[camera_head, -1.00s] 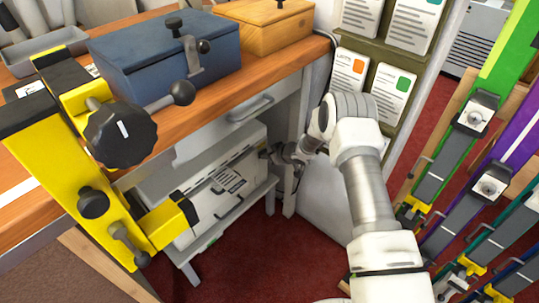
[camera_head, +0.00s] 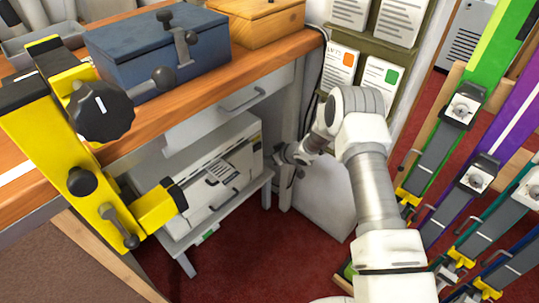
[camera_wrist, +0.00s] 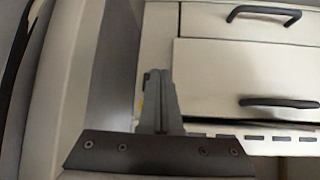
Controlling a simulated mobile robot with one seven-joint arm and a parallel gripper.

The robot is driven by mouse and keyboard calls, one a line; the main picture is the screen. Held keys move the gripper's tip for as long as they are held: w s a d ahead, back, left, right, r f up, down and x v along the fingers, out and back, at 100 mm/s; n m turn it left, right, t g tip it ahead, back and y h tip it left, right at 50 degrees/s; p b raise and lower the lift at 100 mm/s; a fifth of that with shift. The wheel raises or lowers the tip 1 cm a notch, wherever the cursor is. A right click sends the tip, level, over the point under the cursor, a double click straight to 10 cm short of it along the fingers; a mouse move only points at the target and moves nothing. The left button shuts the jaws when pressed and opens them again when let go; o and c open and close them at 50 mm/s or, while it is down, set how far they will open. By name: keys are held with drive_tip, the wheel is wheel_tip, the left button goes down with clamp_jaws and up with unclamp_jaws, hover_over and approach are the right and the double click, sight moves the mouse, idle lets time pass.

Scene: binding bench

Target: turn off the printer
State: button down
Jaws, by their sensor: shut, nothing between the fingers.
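The printer (camera_head: 235,150) is a pale grey box on a low stand under the bench, with dark slots and a paper-like sheet on its front. My gripper (camera_head: 279,153) is just right of the printer's right end, near the bench leg; it looks apart from the printer, though the gap is hard to judge. In the wrist view my gripper (camera_wrist: 160,92) is shut and empty, its fingers in front of pale panels with dark handles and a row of dark slots. A small yellow patch shows left of the fingers. I cannot make out a power switch.
The wooden bench top (camera_head: 215,85) overhangs the printer, with a drawer (camera_head: 240,97) below it. A yellow clamp (camera_head: 85,165) stands at the front left. A pale panel (camera_head: 325,190) leans right of the bench leg. Coloured racks (camera_head: 470,130) stand at the right. Red floor is clear in front.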

drive_tip(key=p+v, duration=0.2)
drive_tip(key=v, duration=0.7)
drive_tip(key=shift+r+p, duration=0.25)
drive_tip(key=shift+p, duration=0.05)
drive_tip(key=shift+d, duration=0.15)
